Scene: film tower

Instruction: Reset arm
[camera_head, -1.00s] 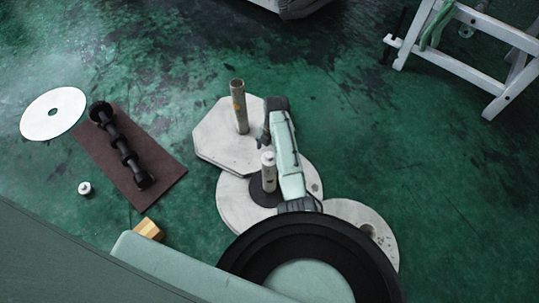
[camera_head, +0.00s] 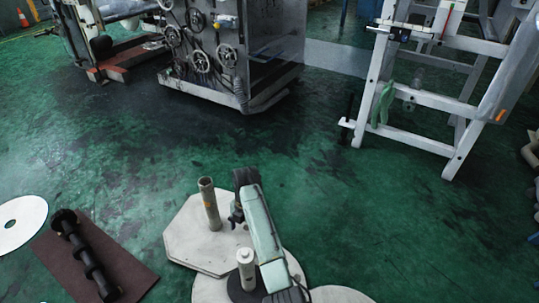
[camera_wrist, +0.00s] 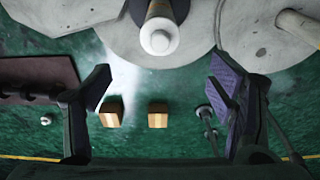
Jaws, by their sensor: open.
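My gripper (camera_head: 237,215) is at the end of my pale green arm, above the pale slabs in the head view. In the wrist view my gripper (camera_wrist: 163,90) is open, with its two dark pads wide apart and nothing between them. A pale capped post (camera_head: 246,268) stands on a black disc on the round slab, close to my arm; it also shows in the wrist view (camera_wrist: 159,38). A taller pipe (camera_head: 209,205) with an orange mark stands on the hexagonal slab (camera_head: 186,238), left of my gripper.
A dark roller (camera_head: 85,255) lies on a brown mat (camera_head: 120,276) at left, near a white disc (camera_head: 20,222). Two wooden blocks (camera_wrist: 112,113) lie on the floor. A machine with handwheels (camera_head: 215,50) stands behind, a white frame (camera_head: 425,95) at right. Green floor between is clear.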

